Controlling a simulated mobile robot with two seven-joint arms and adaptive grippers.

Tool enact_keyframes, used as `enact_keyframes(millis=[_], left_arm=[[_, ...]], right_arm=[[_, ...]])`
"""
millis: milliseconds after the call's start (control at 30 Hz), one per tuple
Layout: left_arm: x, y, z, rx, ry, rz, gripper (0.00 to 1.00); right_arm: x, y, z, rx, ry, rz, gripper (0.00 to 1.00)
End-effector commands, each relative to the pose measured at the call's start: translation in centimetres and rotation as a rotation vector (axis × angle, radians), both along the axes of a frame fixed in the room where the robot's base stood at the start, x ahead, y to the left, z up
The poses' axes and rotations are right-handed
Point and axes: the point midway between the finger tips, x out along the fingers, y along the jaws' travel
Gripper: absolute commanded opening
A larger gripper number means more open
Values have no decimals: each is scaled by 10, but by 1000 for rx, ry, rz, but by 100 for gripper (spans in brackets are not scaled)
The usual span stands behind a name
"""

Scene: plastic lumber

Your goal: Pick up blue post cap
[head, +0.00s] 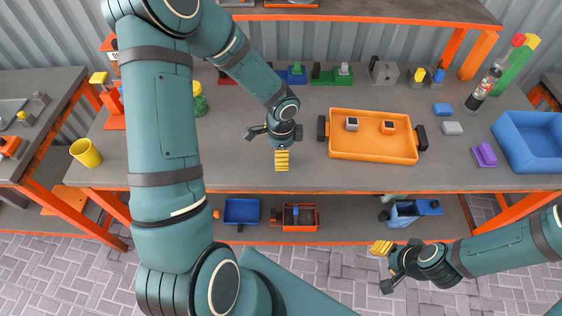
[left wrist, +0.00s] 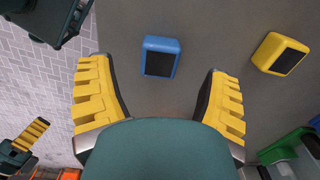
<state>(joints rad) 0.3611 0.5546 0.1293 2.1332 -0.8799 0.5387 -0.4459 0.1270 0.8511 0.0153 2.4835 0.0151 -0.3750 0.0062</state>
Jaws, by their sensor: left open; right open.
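The blue post cap (left wrist: 160,58) is a small block with a dark recess, lying on the grey tabletop in the left wrist view. It shows between and ahead of my left gripper's open fingers (left wrist: 163,80), apart from both. A yellow post cap (left wrist: 281,53) lies to its right. In the head view I cannot make out this blue cap; my left arm covers much of the table's left part. There my left gripper (head: 277,155) hangs over the table, left of the orange tray (head: 372,156). My right gripper (head: 385,267) is open and empty, in front of the table edge.
The tray holds a grey-topped cap (head: 352,124) and an orange cap (head: 388,127). A yellow cup (head: 86,153) stands far left.

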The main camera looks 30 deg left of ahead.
Motion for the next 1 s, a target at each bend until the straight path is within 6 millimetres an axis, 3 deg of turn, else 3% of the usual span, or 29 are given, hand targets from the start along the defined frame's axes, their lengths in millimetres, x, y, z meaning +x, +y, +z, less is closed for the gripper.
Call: enact_keyframes(millis=[200, 533, 733, 1000], left_arm=[[-2, 0, -31, 0, 2, 0, 78], [-1, 0, -35, 0, 0, 1, 78], [-1, 0, -35, 0, 0, 1, 8], [-1, 0, -35, -1, 1, 1, 8]], right_arm=[[-2, 0, -8, 2, 6, 4, 47], [-3, 1, -8, 2, 7, 5, 47], [-3, 1, -8, 2, 7, 5, 47], [-3, 1, -8, 2, 6, 4, 47]])
